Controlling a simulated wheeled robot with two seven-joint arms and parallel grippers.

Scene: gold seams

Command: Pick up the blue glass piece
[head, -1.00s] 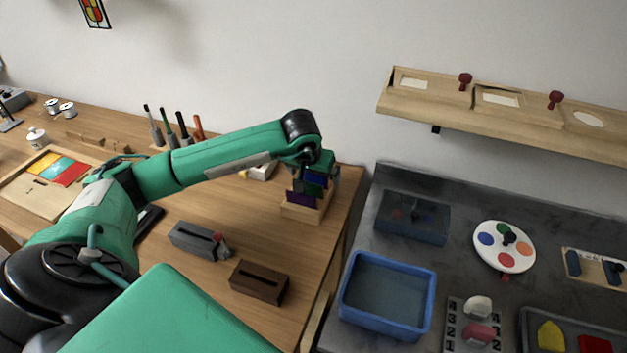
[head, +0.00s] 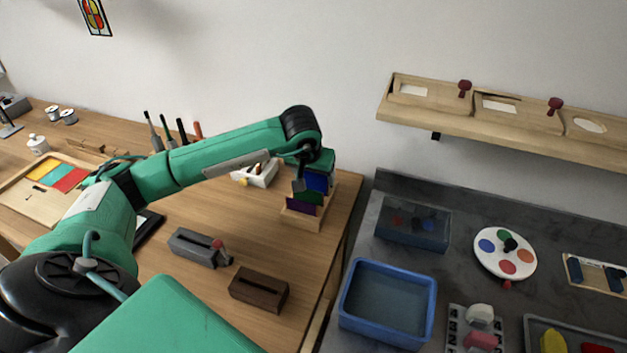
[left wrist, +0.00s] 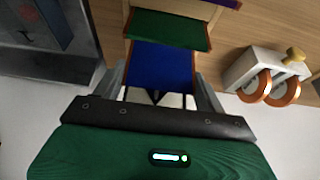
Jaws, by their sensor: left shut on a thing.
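The blue glass piece (head: 316,182) is a flat dark-blue pane at the wooden rack on the right end of the wooden table. My left gripper (head: 313,168) is above the rack and shut on the blue piece. In the left wrist view the blue piece (left wrist: 161,66) sits between the fingers of my left gripper (left wrist: 159,88). A green piece (head: 308,197) and a purple piece (head: 301,206) stand in front of it in the rack (head: 300,219). I cannot tell whether the blue piece's lower edge is clear of the rack. My right gripper is not in view.
A white device with copper wheels (left wrist: 268,78) is close to the gripper. A grey slotted block (head: 193,247) and a dark brown slotted block (head: 258,289) lie nearer on the table. The grey counter holds a blue bin (head: 388,326).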

